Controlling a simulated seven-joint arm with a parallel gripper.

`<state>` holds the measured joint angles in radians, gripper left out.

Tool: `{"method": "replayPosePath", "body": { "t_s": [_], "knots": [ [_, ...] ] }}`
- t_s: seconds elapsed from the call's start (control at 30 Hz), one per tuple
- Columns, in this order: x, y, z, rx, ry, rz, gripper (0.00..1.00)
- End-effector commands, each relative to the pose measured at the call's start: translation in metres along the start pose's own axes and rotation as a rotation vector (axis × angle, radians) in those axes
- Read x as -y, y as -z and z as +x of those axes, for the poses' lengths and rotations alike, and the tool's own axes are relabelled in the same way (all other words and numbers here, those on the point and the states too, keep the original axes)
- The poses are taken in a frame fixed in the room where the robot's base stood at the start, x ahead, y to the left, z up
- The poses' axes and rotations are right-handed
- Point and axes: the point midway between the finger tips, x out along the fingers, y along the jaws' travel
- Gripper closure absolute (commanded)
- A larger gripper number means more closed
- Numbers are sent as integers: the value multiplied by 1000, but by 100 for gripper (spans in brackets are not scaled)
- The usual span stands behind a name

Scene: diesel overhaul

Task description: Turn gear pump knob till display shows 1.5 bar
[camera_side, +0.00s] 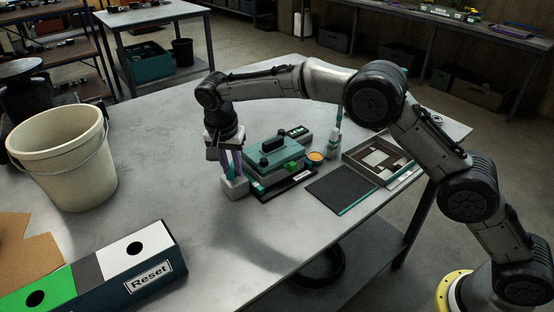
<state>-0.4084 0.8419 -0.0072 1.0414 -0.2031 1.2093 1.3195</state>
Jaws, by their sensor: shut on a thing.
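My gripper (232,166) points down at the left end of a teal and dark boxed unit (277,160), which looks like the gear pump. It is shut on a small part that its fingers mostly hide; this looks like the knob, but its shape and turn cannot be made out. A pale block (235,188) shows just below the fingers, beside the unit. A small dark display (297,131) with light marks sits at the unit's back right; its figures are too small to read.
A small orange-topped tin (315,158), a bottle (334,142), a dark mat (342,189) and a partitioned tray (408,178) stand to the right. The table's middle front is clear.

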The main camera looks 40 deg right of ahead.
Motion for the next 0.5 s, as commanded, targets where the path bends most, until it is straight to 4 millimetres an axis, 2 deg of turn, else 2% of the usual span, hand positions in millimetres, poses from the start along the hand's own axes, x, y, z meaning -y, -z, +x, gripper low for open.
{"method": "replayPosePath", "body": {
  "t_s": [0.13,0.4,0.5],
  "knots": [
    [0,0,0,0,-14,64,100],
    [0,0,0,0,-16,71,100],
    [1,0,0,0,-28,137,100]
  ]
}}
